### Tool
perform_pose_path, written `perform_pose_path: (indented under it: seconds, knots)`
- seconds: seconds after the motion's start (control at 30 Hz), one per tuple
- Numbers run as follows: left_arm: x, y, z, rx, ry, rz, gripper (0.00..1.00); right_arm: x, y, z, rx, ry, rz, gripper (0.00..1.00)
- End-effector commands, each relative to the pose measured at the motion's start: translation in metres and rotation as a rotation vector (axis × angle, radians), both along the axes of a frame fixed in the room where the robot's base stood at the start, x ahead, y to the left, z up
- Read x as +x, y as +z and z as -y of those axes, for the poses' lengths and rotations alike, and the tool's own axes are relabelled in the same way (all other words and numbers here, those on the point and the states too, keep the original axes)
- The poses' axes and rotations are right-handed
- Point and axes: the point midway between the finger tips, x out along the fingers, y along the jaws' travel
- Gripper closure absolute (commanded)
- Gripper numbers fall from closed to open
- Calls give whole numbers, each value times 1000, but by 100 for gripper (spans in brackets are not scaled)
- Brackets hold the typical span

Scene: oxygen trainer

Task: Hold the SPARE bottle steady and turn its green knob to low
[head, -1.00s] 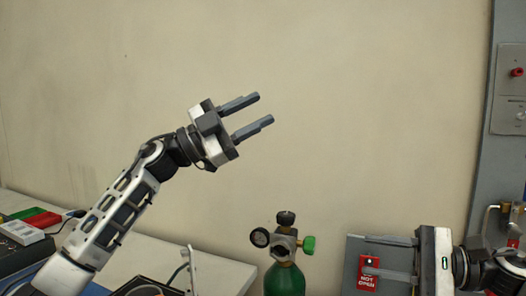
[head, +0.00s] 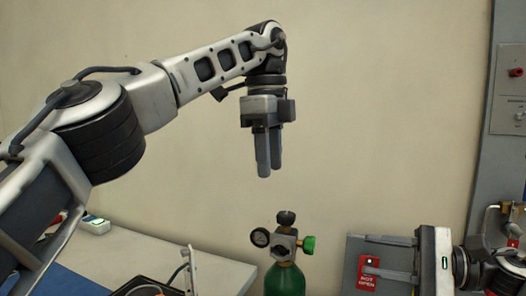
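A green bottle (head: 285,279) stands upright at the lower middle, its lower part cut off by the picture edge. On its metal valve are a black top cap (head: 286,217), a round gauge (head: 260,237) on the left and a green knob (head: 308,245) on the right. I cannot read a SPARE label. My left gripper (head: 269,172) points down above the bottle, apart from it; its fingers overlap in view, so its opening is unclear. My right gripper (head: 364,257) lies level to the right of the knob, fingers apart, pointing left, touching nothing that I can make out.
A red "NOT OPEN" tag (head: 369,272) sits at my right gripper on a grey panel (head: 352,252). A pale bench (head: 140,250) runs along the wall at the left. A grey cabinet (head: 500,150) with a red switch stands at the far right.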

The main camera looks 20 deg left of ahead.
Motion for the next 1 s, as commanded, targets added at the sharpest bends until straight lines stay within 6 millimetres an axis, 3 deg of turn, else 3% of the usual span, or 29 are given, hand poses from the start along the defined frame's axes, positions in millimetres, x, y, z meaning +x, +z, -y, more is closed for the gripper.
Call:
perform_pose_path:
  seconds: [0.1,0.27,1.0]
  knots:
    - [-4,8,-10,53,52,-4,60,0,0,0,0,0,0,64]
    - [-4,-2,-12,64,60,-6,60,0,0,0,0,0,0,64]
    - [-5,-134,-11,60,58,-7,60,0,0,0,0,0,0,64]
